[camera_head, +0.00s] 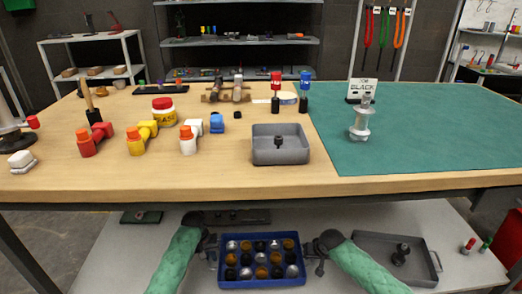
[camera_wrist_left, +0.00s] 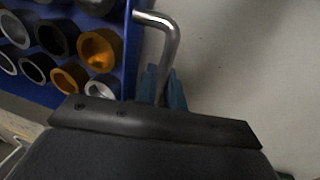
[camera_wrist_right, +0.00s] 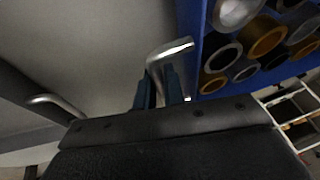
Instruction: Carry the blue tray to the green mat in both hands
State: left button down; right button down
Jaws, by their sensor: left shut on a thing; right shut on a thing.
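The blue tray (camera_head: 262,284) is in front of me, lower than the tabletop, with rows of silver, orange and black cup-like parts in it. My left gripper (camera_head: 212,250) is at its left end, and my right gripper (camera_head: 318,254) is at its right end. In the left wrist view the left gripper (camera_wrist_left: 165,92) is shut on a metal handle (camera_wrist_left: 168,45) of the tray. In the right wrist view the right gripper (camera_wrist_right: 158,88) is shut on the other metal handle (camera_wrist_right: 170,50). The green mat (camera_head: 430,130) covers the right part of the tabletop.
A silver spool-like part (camera_head: 360,122) and a small sign (camera_head: 361,91) stand on the mat's left part. A grey tray (camera_head: 281,146) sits just left of the mat. The wooden table's front edge (camera_head: 240,192) lies beyond the blue tray. Another grey tray (camera_head: 420,252) is on the lower shelf.

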pick_arm(q)
jog(key=shift+r, duration=0.2)
pick_arm(e)
jog(key=shift+r, duration=0.2)
